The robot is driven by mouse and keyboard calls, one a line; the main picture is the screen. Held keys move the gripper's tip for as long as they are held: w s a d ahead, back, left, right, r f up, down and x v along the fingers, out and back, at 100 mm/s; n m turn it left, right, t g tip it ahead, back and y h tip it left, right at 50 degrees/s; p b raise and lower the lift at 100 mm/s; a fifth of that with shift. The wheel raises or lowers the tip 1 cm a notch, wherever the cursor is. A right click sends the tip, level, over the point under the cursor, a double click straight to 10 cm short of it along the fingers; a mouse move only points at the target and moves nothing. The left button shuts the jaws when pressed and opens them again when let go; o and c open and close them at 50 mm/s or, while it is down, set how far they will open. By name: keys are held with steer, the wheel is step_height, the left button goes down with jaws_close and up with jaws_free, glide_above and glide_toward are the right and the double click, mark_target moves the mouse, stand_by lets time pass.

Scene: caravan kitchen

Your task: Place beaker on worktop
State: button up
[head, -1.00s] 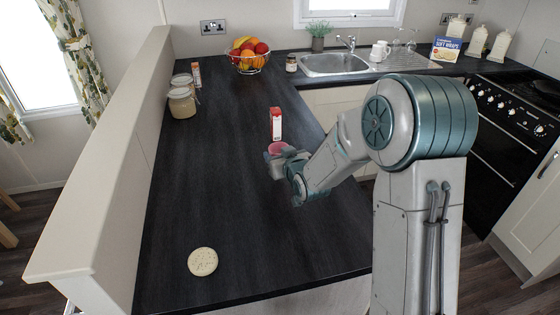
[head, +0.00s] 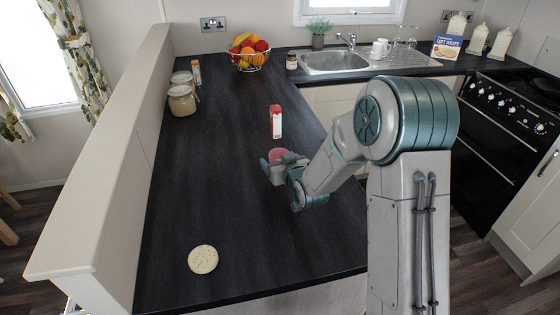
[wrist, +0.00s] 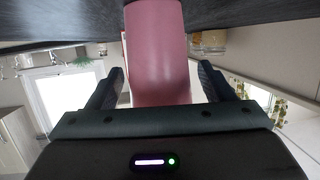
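The pink beaker (head: 277,155) is at the middle of the dark worktop (head: 215,190), partly hidden by my gripper (head: 276,163) in the head view. In the wrist view, which is upside down, the beaker (wrist: 157,50) is upright between the two fingers of my gripper (wrist: 161,80). A narrow gap shows between each finger and the beaker, so the fingers are open around it. The beaker's far end reaches the worktop (wrist: 60,20) in the picture; its contact with the surface is not visible.
A round crumpet (head: 202,259) lies near the front edge. Jars (head: 182,100) and a fruit basket (head: 248,56) stand farther back. The left and front of the worktop have free room.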

steer(key=shift+r, duration=0.15)
steer(key=shift+s+d, duration=0.1)
steer(key=shift+s, duration=0.05)
steer(key=b+v, duration=0.1)
steer(key=v, duration=1)
steer(key=shift+s+b, duration=0.3)
steer(key=shift+s, duration=0.05)
steer(key=s+d+r+m+g+h, duration=0.2)
steer(key=s+d+m+g+h, duration=0.15)
steer(key=s+d+h, duration=0.5)
steer(key=s+d+r+g+y, duration=0.1)
steer(key=s+d+g, duration=0.1)
steer(key=s, duration=0.5)
steer(key=s+d+r+m+g+y, duration=0.1)
steer(key=s+d+g, duration=0.2)
steer(key=s, duration=0.5)
steer(key=shift+s+r+g, duration=0.2)
steer(key=shift+g, duration=0.65)
steer(key=shift+d, duration=0.1)
